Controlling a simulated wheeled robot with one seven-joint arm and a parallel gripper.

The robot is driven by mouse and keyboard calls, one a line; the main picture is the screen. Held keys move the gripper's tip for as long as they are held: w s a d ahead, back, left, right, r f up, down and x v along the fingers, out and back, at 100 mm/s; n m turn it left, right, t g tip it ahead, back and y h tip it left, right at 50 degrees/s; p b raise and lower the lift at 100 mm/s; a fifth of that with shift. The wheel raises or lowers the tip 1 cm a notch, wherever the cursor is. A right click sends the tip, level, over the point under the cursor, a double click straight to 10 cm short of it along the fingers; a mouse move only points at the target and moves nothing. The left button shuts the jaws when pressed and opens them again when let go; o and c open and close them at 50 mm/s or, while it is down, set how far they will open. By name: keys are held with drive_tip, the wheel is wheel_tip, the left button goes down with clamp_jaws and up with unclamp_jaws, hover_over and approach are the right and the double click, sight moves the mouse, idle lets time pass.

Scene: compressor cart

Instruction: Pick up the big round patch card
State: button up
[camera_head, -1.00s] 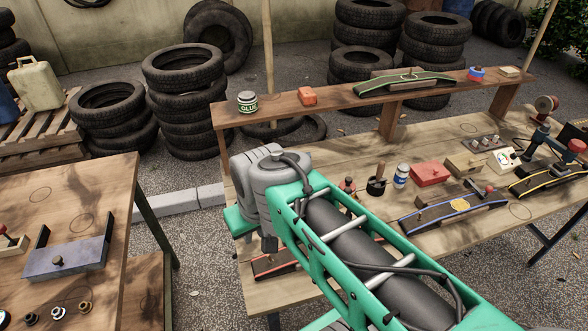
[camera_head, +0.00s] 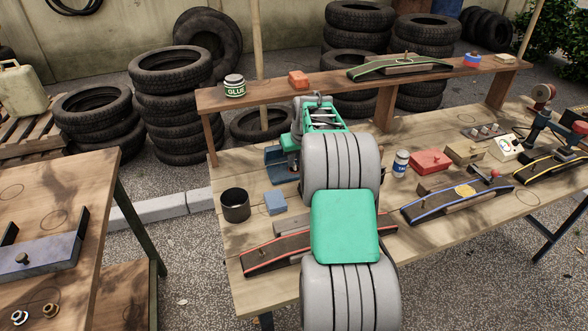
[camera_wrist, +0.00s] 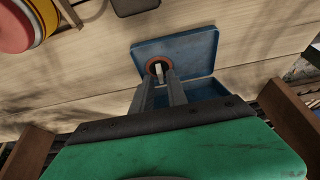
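A round disc (camera_wrist: 158,67) with an orange rim, dark face and pale upright piece at its middle shows in the wrist view; it looks like the round patch card. It lies at an open blue tin (camera_wrist: 200,48). My gripper (camera_wrist: 160,76) reaches to it, its two grey fingers apart on either side of the pale piece. Whether they touch it is unclear. In the head view the blue tin (camera_head: 281,163) stands at the table's back left, partly behind my arm. My fingers and the disc are hidden there.
A dark cup (camera_head: 236,206) and a blue-grey block (camera_head: 275,203) stand left of my arm. A red-edged strip (camera_head: 270,255) lies in front. The shelf (camera_head: 330,88) with a glue can (camera_head: 235,86) runs along the back. A red box (camera_head: 431,162) is to the right.

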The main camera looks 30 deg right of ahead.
drive_tip(key=shift+x, duration=0.85)
clamp_jaws()
drive_tip(key=shift+r, duration=0.1)
